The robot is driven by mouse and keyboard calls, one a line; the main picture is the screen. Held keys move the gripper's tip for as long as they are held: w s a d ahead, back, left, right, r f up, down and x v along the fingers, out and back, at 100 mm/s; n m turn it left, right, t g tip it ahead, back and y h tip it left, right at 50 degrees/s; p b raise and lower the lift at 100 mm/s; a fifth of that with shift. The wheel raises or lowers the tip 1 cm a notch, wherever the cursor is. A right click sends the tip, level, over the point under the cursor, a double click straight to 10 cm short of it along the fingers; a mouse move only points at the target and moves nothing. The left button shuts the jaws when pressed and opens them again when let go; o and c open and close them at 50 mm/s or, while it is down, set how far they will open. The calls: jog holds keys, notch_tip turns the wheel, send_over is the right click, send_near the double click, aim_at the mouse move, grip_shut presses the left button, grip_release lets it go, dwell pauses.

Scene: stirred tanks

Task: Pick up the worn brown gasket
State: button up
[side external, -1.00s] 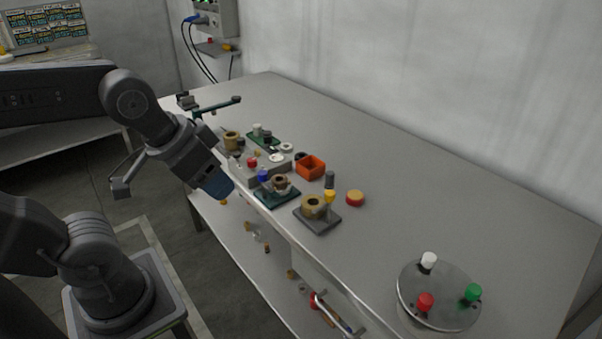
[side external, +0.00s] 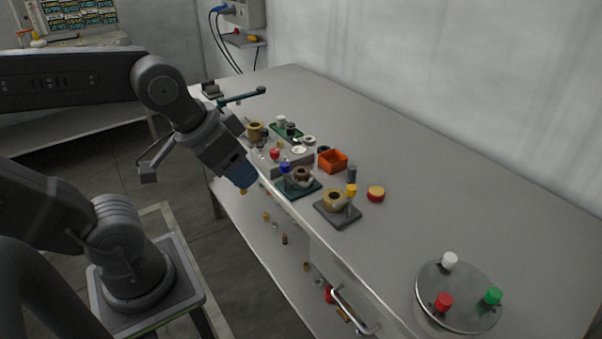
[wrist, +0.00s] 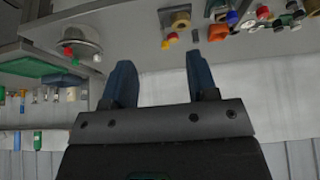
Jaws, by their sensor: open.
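A dark brown ring-like piece (side external: 301,172), which may be the worn brown gasket, sits on the pale part on the green plate (side external: 300,190). At this size I cannot be sure that it is the gasket. My gripper (side external: 242,180) hangs beside the front edge of the bench, to the left of the green plate and apart from it. In the wrist view my gripper (wrist: 160,62) shows two blue fingers spread apart with nothing between them.
A tan ring-shaped part (side external: 335,199) stands on a grey plate (side external: 340,216). An orange box (side external: 332,160), a red-yellow cap (side external: 376,194) and several small parts are close by. A round lid with coloured knobs (side external: 458,290) is at front right. The bench's right side is mostly clear.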

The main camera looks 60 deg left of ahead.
jog(key=o, duration=0.4)
jog(key=shift+c, duration=0.2)
